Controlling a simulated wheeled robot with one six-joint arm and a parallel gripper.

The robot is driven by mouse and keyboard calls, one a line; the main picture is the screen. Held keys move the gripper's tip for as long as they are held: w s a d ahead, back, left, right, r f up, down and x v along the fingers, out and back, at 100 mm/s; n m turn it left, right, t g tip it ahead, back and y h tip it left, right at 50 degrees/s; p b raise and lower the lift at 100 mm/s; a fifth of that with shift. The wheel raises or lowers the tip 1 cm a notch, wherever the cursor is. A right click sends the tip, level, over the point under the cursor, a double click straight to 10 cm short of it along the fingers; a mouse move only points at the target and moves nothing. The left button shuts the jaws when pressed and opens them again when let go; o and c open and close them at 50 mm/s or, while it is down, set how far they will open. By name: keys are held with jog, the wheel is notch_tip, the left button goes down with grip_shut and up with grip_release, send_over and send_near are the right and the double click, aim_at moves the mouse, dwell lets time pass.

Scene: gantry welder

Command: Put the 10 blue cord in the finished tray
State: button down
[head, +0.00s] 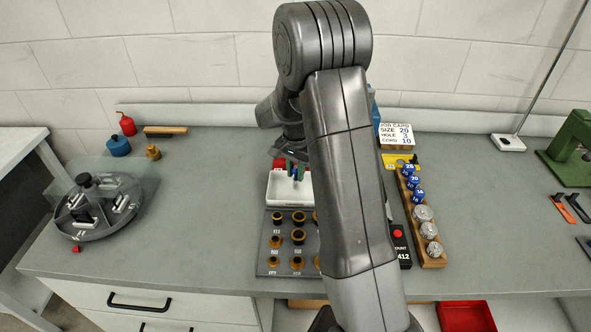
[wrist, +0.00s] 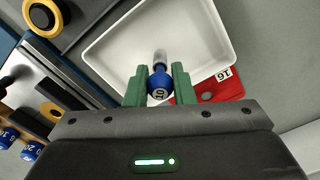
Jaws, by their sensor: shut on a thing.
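My gripper (wrist: 160,88) has green fingers shut on the blue cord piece (wrist: 158,80), a round blue head marked 10 with a pale metal tip. In the wrist view the piece shows against the white tray (wrist: 110,52), with its tip over the tray floor. In the head view my gripper (head: 291,170) is above the back part of the white tray (head: 288,199), and my arm hides part of the tray's right side. The tray looks empty where it shows. I cannot tell the height of the piece above it.
A red item (wrist: 222,88) with a 16 label lies beside the tray. A board of ringed holes (head: 265,245) is in front. A wooden rack (head: 431,262) holds blue and silver pieces. The job card (head: 396,134) reads size 20, hole 3, cord 10. A round carousel (head: 95,208) stands left.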

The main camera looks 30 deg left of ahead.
jog(key=shift+f+b, duration=0.5)
jog(key=shift+f, duration=0.15)
jog(key=c, duration=1.1)
grip_release()
jog(key=shift+c, duration=0.2)
jog(key=shift+r, duration=0.1)
notch_tip(320, 180, up, 14)
jog(key=b, duration=0.1)
notch_tip(320, 180, down, 14)
jog(key=shift+p, duration=0.6)
jog(key=shift+r, duration=0.2)
